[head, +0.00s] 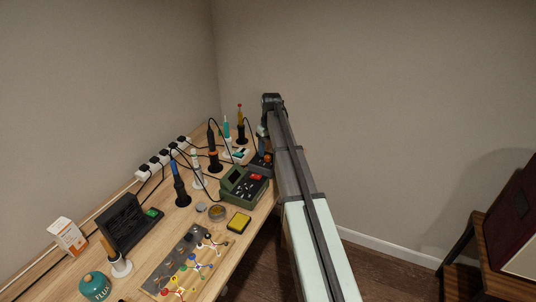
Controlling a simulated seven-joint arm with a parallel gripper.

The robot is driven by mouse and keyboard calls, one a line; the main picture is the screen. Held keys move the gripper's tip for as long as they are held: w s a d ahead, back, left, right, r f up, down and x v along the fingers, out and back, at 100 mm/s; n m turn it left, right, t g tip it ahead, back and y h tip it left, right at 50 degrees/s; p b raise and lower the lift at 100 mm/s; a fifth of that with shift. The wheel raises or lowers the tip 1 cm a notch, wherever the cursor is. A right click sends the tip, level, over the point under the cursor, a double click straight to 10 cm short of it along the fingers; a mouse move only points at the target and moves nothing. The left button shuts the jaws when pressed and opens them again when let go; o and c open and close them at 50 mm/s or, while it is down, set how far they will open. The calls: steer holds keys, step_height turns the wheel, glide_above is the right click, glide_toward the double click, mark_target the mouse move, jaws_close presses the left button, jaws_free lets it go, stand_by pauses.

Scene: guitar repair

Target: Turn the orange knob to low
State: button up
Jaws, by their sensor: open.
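A small orange spot, which looks like the orange knob (267,156), shows on a dark box (262,167) at the far right end of the workbench. It is too small to read its setting or any marks. My arm reaches away from the lower right, and its far end is above and behind this box. My gripper (262,132) is partly hidden by the arm, near the wall and above the dark box. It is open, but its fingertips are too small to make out. I cannot tell whether it touches anything.
A green device (242,185) with a red display stands left of my arm. Several soldering irons stand behind it with loose cables. A yellow sponge (238,222), a small tin (217,212) and a board with coloured parts (187,262) lie nearer. The wall is close behind the bench.

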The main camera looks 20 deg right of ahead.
mark_target(268, 158)
steer(key=shift+f, duration=1.3)
steer(key=shift+c, duration=0.4)
jaws_close()
steer(key=shift+m, duration=0.4)
steer(key=m, duration=0.4)
steer(key=shift+s+a+m, duration=0.1)
steer(key=shift+m, duration=0.3)
steer(key=m, duration=0.5)
steer(key=shift+t, duration=0.4)
